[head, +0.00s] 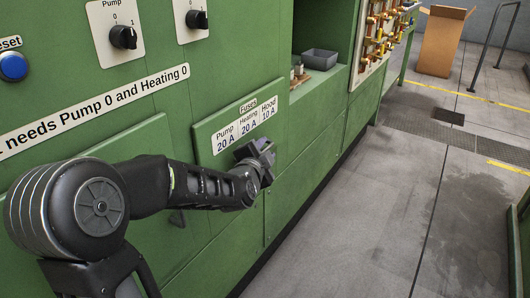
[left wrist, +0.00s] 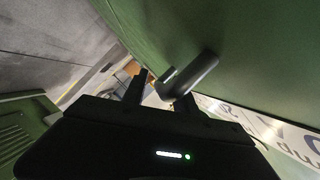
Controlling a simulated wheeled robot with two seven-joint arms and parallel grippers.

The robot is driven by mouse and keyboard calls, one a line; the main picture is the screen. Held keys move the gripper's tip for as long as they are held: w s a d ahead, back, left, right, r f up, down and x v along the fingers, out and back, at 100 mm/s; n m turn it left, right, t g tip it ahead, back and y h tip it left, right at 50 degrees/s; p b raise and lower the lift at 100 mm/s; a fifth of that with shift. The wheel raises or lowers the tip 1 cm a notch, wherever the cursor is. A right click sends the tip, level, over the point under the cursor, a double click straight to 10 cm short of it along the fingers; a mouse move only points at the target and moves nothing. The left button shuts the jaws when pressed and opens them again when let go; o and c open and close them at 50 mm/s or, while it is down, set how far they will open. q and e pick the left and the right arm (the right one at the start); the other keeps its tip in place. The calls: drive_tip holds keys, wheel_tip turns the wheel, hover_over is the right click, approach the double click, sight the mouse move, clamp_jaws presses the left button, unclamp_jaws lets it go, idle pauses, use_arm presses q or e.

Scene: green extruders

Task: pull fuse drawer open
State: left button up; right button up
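The fuse drawer (head: 208,137) is a green front in the machine's side, with a white label reading Fuses, Pump 20 A, Heating 20 A, Hood 10 A. My left gripper (head: 264,152) is at the lower right of this front, just below the label's right end. In the left wrist view, a dark handle (left wrist: 198,76) stands out from the green surface. My left gripper's fingers (left wrist: 160,97) are apart, with the handle's end close to or between them. Contact cannot be told. My arm hides the drawer's lower edge. My right gripper is not in view.
Pump switches (head: 124,37) and a blue reset button (head: 13,66) are on the panel at upper left. A grey bin (head: 320,59) stands in the recess beyond the drawer. A cardboard box (head: 444,42) stands far back.

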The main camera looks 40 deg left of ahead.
use_arm(q)
clamp_jaws()
idle(0.4)
idle(1.1)
